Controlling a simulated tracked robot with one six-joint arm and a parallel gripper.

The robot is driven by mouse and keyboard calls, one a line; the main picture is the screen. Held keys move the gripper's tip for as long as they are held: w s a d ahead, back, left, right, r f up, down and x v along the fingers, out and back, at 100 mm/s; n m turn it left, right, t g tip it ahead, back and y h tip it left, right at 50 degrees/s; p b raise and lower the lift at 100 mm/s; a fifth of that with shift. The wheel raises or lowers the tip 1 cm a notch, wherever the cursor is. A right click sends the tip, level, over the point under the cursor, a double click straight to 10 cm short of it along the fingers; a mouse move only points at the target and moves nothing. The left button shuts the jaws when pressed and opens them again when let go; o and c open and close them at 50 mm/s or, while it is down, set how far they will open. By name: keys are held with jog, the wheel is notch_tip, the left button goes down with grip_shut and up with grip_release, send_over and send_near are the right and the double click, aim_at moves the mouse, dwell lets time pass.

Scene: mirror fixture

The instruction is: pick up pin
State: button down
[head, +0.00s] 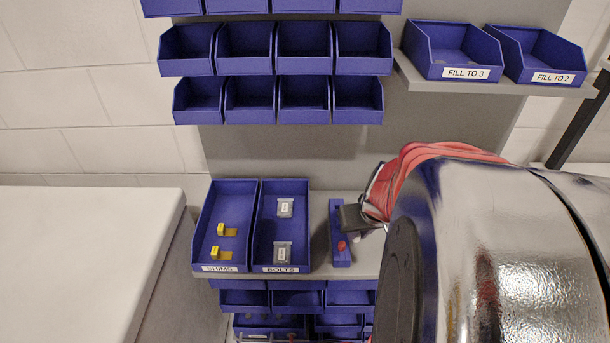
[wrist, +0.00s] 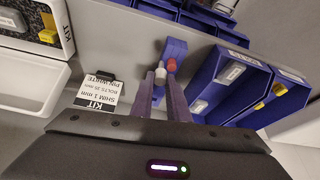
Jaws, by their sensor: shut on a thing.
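A narrow blue block (head: 341,255) stands on the shelf right of the bolts bin; it also shows in the wrist view (wrist: 176,47). A red-topped pin (head: 341,246) is at its near end and shows just beyond my fingertips in the wrist view (wrist: 171,65). My gripper (wrist: 161,80) is over the block, its fingers closed in around a pale grey pin (wrist: 160,73). The lower part of the grey pin is hard to see, so I cannot tell whether it is clear of the block. In the head view my arm hides part of this area.
Left of the block are a blue shims bin (head: 207,259) with yellow pieces and a blue bolts bin (head: 265,258) with grey pieces. A white kit card (wrist: 100,93) lies beside my fingers. A white kit tray (wrist: 65,35) is at the wrist view's upper left.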

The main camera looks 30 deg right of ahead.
jog(key=shift+s+a, duration=0.15)
jog(key=shift+s, duration=0.1)
